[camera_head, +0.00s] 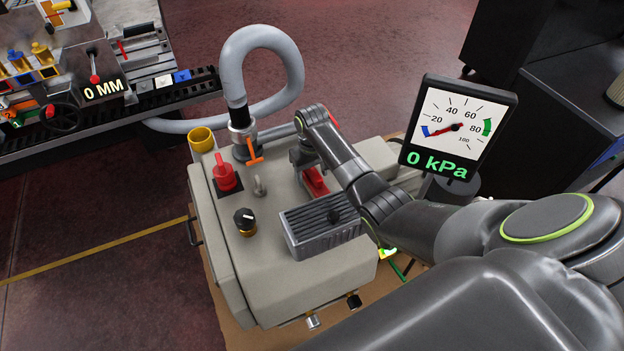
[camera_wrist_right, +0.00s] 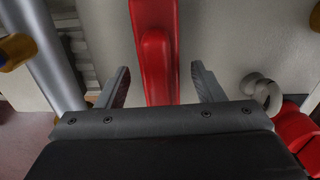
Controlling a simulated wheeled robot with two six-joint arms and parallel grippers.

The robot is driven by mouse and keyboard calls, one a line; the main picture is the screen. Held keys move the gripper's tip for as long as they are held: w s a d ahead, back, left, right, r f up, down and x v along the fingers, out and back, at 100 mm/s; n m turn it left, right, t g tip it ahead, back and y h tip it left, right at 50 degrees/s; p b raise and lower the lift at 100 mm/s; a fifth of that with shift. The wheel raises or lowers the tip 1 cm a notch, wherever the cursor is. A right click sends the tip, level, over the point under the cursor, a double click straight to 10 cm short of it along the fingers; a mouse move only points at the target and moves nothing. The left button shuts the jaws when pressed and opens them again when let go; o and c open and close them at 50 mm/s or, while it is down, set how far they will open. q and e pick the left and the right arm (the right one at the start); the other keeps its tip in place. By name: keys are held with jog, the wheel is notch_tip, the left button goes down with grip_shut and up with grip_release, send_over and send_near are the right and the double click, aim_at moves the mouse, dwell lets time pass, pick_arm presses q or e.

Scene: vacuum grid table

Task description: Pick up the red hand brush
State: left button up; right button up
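The red hand brush (camera_head: 316,183) lies on the top of the beige cabinet, partly hidden by my right arm. In the right wrist view the long red brush (camera_wrist_right: 156,62) runs from the top edge down between the two fingers. My right gripper (camera_head: 304,164) is over the brush. In the wrist view the right gripper (camera_wrist_right: 162,85) is open, one finger on each side of the brush, with a visible gap to each. Bristles are not visible. My left gripper is not in view.
The beige cabinet (camera_head: 235,275) carries a red valve handle (camera_head: 225,174), a black knob (camera_head: 245,220), a grey finned block (camera_head: 312,235) and a grey hose (camera_head: 262,40). A gauge screen (camera_head: 455,130) reading 0 kPa stands at the right. Clear cabinet top lies near the front left.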

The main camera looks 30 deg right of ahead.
jog(key=c, duration=1)
jog(key=shift+r, duration=0.1)
notch_tip(320, 180, up, 10)
jog(key=shift+f+p, duration=0.1)
jog(key=shift+p, duration=0.55)
